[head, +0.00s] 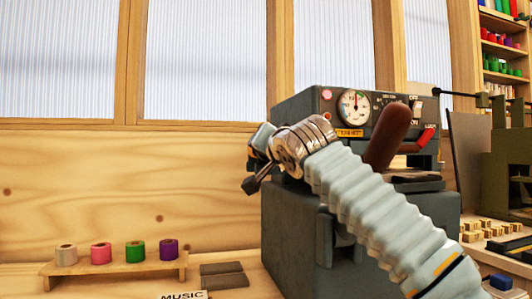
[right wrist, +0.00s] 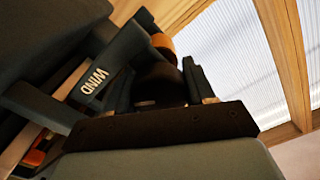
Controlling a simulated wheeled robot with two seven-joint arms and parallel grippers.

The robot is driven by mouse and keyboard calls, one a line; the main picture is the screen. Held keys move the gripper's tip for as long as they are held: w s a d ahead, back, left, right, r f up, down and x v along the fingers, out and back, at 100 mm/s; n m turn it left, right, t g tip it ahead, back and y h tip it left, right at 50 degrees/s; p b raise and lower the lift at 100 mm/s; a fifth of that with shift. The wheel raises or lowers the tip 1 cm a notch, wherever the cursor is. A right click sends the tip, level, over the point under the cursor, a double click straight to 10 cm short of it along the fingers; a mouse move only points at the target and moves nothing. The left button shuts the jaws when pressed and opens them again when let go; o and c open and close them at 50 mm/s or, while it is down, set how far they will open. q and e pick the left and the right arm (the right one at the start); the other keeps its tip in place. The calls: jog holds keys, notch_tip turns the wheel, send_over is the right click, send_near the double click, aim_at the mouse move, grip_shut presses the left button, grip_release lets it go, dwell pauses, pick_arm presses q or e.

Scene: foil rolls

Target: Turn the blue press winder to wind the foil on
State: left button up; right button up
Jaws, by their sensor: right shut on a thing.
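The press (head: 300,225) is a dark blue-grey machine with a gauge and a brown lever handle, right of centre in the head view. My right gripper (head: 259,162) is at the press's left side, its arm crossing in front of the press. In the right wrist view my right gripper (right wrist: 168,75) is shut on a dark knob-like winder (right wrist: 158,82), mostly in shadow between the fingers. A dark part marked WIND (right wrist: 95,80) is beside it, and an orange-brown rounded piece (right wrist: 163,45) shows behind. My arm hides the winder in the head view. My left gripper is not in view.
A low wooden rack (head: 113,268) holds beige, pink, green and purple foil rolls at the lower left. Dark blocks (head: 222,275) and a MUSIC card (head: 183,296) lie near the press. Another dark machine (head: 505,165) stands at the right. Windows and a wooden wall are behind.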

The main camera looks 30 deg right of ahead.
jog(key=shift+s+d+r, duration=0.1)
jog(key=shift+r, duration=0.1)
jog(key=o, duration=1)
jog(key=shift+c, duration=0.2)
jog(key=shift+o, duration=0.2)
jog(key=shift+f, duration=0.1)
